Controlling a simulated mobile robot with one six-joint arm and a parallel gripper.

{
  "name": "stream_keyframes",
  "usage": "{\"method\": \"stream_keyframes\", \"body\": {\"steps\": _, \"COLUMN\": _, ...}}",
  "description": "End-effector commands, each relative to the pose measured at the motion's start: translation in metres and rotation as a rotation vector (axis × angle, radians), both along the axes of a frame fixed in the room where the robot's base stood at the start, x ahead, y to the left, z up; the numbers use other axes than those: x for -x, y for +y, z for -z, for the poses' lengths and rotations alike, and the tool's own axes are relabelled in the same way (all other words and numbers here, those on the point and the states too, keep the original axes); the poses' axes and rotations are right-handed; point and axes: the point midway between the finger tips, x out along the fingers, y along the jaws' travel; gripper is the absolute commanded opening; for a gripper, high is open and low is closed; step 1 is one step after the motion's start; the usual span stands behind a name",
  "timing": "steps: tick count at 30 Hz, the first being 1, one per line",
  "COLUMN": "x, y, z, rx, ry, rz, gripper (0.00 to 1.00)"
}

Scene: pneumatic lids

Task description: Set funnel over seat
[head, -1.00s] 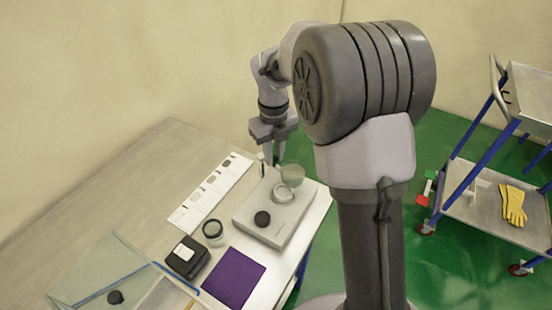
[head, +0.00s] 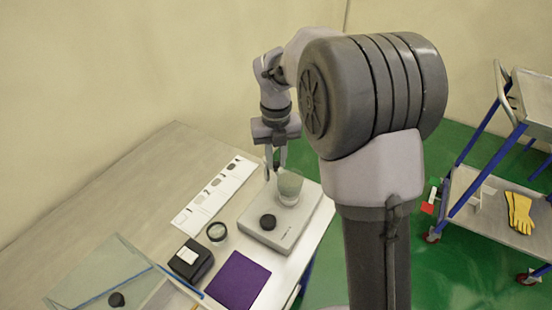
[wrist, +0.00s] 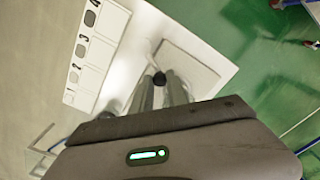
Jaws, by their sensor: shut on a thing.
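The funnel (head: 290,184) is a pale green, see-through cup, wide at the top. In the head view it is upright over the clear ring-shaped seat (head: 288,201) on the light grey plate (head: 300,222). Its lower end overlaps the seat; I cannot tell whether it is fully down. My gripper (head: 276,172) is pointed down beside the funnel, shut on its left side. In the wrist view my fingers (wrist: 160,94) reach toward the plate (wrist: 190,62); the funnel is not clear there.
A black knob (head: 268,222) sits on the plate. A dark-rimmed ring (head: 217,232), a black box (head: 190,260) and a purple mat (head: 238,281) lie nearby. A white marked strip (head: 215,194) lies to the left. The back left of the table is bare.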

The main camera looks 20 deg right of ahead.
Motion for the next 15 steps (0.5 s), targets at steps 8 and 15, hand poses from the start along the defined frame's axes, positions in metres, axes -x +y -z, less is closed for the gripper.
{"method": "stream_keyframes", "body": {"steps": 8, "x": -0.0004, "y": 0.0004, "z": -0.0006, "rx": -0.001, "ry": -0.001, "rz": -0.001, "gripper": 0.41}}
{"method": "stream_keyframes", "body": {"steps": 15, "x": -0.0002, "y": 0.0003, "z": -0.0006, "rx": -0.001, "ry": -0.001, "rz": -0.001, "gripper": 0.41}}
